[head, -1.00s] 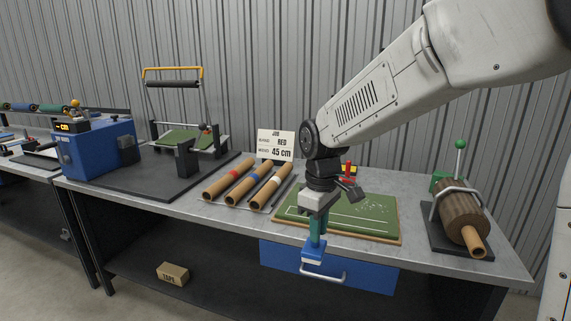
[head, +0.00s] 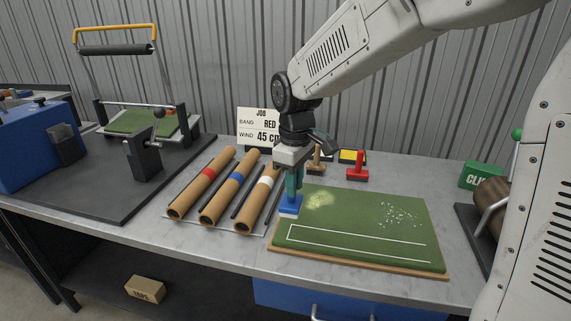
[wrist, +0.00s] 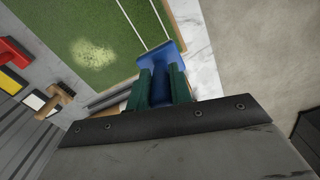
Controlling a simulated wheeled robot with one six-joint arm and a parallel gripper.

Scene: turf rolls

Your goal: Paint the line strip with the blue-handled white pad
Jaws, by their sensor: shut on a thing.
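My gripper (head: 293,188) is shut on the blue-handled pad (head: 290,206), which hangs down from the teal fingers. The pad is at the left edge of the green turf board (head: 365,212); I cannot tell whether it touches anything. The line strip (head: 355,243) is a long, thin white outline along the board's front, with green inside. It lies in front and to the right of the pad. In the wrist view the blue pad (wrist: 170,53) shows beyond the fingers, near the board's edge and the ends of two white lines.
A pale patch (head: 320,200) and white specks (head: 399,215) mark the turf. Behind it are a red-handled tool (head: 358,168), a wooden brush (head: 317,160) and a yellow pad (head: 351,156). Banded tubes (head: 233,190) lie left. A green box (head: 482,176) stands right.

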